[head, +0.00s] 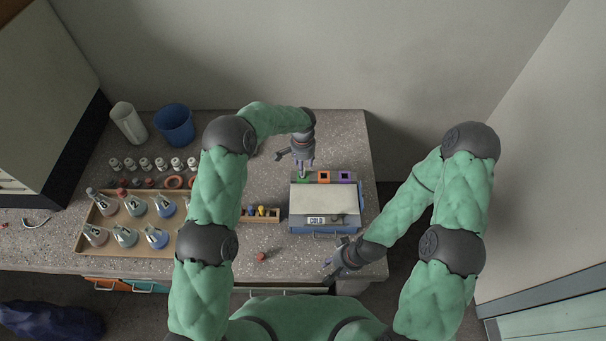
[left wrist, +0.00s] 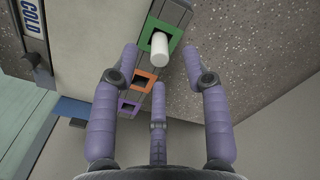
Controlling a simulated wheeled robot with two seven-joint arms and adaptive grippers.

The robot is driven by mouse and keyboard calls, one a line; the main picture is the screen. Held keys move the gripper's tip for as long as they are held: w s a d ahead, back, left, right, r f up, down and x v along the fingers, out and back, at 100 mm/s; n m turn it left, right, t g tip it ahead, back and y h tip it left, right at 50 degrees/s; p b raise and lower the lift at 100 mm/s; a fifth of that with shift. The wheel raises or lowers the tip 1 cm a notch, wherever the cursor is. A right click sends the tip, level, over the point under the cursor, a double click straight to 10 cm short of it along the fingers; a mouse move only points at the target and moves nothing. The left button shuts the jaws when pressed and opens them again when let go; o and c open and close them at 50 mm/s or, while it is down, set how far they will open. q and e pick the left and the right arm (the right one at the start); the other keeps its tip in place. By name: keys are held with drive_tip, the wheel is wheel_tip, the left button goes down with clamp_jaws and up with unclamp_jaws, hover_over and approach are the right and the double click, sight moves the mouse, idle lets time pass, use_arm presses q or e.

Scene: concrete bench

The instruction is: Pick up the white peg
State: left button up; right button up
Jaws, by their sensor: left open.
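The white peg (left wrist: 159,48) stands in the green-framed hole (left wrist: 175,36) in the left wrist view, its end pointing toward the camera. My left gripper (left wrist: 160,60) is open, with its purple fingers spread around the peg's near side and no contact visible. In the head view my left gripper (head: 294,160) is above the back of the box marked COLD (head: 325,200), at the green frame; it largely hides the peg there. My right gripper (head: 329,270) is low over the bench's front edge, right of centre, with its fingers apart and nothing visible between them.
Orange (head: 324,177) and purple (head: 346,176) framed holes sit beside the green one. A small wooden rack (head: 262,216) is left of the box. A tray of flasks (head: 130,239), vials, a blue cup (head: 174,125) and a white cylinder (head: 128,122) fill the left.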

use_arm(q)
drive_tip(key=shift+f, duration=1.95)
clamp_jaws()
drive_tip(key=shift+r, duration=0.1)
